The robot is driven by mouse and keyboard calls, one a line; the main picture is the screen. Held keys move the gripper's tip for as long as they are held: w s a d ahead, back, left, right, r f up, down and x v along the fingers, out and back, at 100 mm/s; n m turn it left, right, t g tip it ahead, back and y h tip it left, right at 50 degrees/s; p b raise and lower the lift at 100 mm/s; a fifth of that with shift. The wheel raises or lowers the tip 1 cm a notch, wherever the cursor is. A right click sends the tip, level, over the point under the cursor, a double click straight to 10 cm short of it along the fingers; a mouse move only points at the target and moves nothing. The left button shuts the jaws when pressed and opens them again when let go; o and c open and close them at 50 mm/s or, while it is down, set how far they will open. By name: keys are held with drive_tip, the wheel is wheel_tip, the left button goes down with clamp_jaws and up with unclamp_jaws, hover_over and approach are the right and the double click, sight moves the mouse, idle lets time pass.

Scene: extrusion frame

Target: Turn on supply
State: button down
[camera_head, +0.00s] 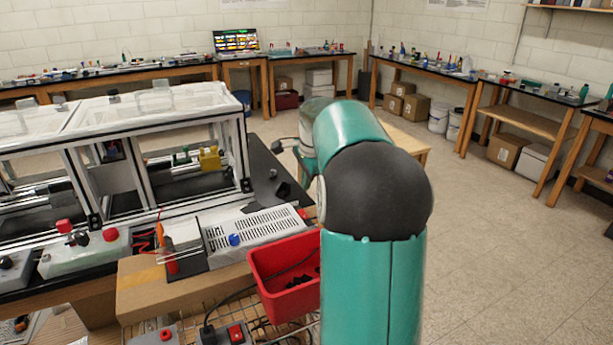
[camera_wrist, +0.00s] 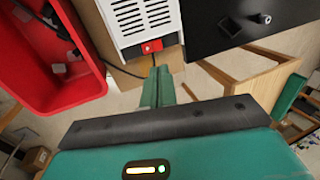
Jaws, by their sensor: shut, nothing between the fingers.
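The supply looks to be the white slotted metal box (camera_head: 258,230) on the bench in the head view, with a blue knob (camera_head: 235,240) at its front. Its slotted top (camera_wrist: 140,18) shows at the top of the wrist view. A red switch (camera_wrist: 152,46) sits on its near end there; a small red part (camera_head: 302,213) shows at that end in the head view. My gripper (camera_wrist: 159,72), with green fingers together and empty, points at this end just below the switch. A small gap seems to remain, but contact is hard to judge. My arm hides the fingertips in the head view.
A red bin (camera_head: 286,262) with dark parts stands beside the supply, left of my fingers in the wrist view (camera_wrist: 75,95). A black cable runs between them. A black bench top (camera_wrist: 225,25) lies right of the supply. An aluminium extrusion frame (camera_head: 160,150) stands behind it.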

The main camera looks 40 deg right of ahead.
sight(301, 210)
drive_tip(key=x, duration=0.9)
drive_tip(key=shift+w+f, duration=0.15)
drive_tip(key=shift+f, duration=0.1)
